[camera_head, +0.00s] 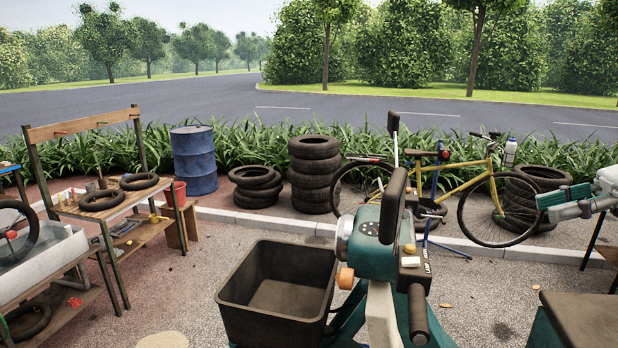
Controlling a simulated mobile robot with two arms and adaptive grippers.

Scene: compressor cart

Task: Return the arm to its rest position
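My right gripper (562,203) is at the right edge of the head view, with teal and pale grey parts pointing left. It is held up in front of the kerb, right of the yellow bicycle (462,195) as seen here. I see nothing clearly held in it. Its fingers are seen from the side and overlap, so I cannot tell whether they are open or shut. Most of the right arm is cut off by the picture's edge. My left arm and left gripper are not in view.
A black bin (262,327) and a teal unit with black grips (375,255) fill the near middle. A dark-topped box (585,318) is low right. Wooden workbench (118,217) at left; blue barrel (194,160) and stacked tyres (314,175) behind. Pavement is clear between bench and bin.

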